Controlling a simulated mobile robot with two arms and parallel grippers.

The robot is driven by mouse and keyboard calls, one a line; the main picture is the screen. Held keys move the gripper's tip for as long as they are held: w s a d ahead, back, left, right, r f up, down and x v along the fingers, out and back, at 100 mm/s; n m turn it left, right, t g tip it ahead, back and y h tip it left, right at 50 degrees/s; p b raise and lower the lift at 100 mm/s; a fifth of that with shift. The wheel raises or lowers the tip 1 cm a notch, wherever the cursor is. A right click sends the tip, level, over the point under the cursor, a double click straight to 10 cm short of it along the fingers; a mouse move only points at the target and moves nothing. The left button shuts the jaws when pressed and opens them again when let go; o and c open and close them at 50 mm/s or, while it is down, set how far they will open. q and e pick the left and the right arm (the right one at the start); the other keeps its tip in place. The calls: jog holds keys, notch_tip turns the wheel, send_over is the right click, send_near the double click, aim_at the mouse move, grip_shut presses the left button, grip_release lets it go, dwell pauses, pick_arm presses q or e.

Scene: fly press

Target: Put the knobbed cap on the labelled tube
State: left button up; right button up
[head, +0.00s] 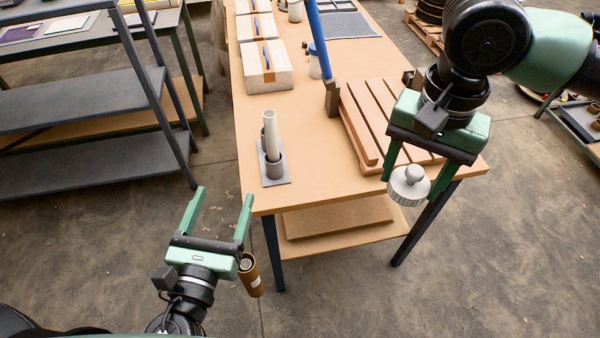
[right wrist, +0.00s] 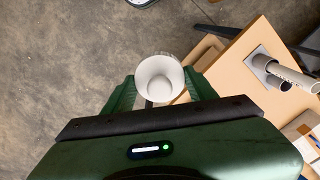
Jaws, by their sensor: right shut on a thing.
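My right gripper (head: 409,185) is shut on the white knobbed cap (head: 409,190), held in the air off the table's front right. Its knob points up and its ridged rim is below. In the right wrist view the cap (right wrist: 160,78) is a round, hollow-looking white shape between the fingers. My left gripper (head: 218,212) is open and empty, off the table's front left. A brown tube with a pale label (head: 251,277) is beside its base; I cannot tell what supports it.
The wooden table (head: 315,185) is clear near the holder's right. A slatted wooden board (head: 370,125) and a blue upright bar (head: 319,40) are further right. White boxes (head: 266,66) line the back left. A grey shelf rack (head: 85,100) stands left of the table.

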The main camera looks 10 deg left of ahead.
pick_arm(q)
jog(key=s+d+f+n+g+y, duration=0.25)
jog(key=s+d+n+y, duration=0.25)
jog(key=s+n+y, duration=0.45)
jog(key=w+a+m, duration=0.1)
jog(key=w+a, duration=0.2)
jog(key=w, duration=0.2)
jog(key=w+a+m+y, duration=0.1)
jog(key=w+a, duration=0.2)
jog(key=w, duration=0.3)
jog(key=shift+w+a+r+g, duration=0.15)
jog(key=shift+w+a+g, duration=0.1)
jog(key=shift+a+g, duration=0.15)
grip_shut()
dwell(0.8)
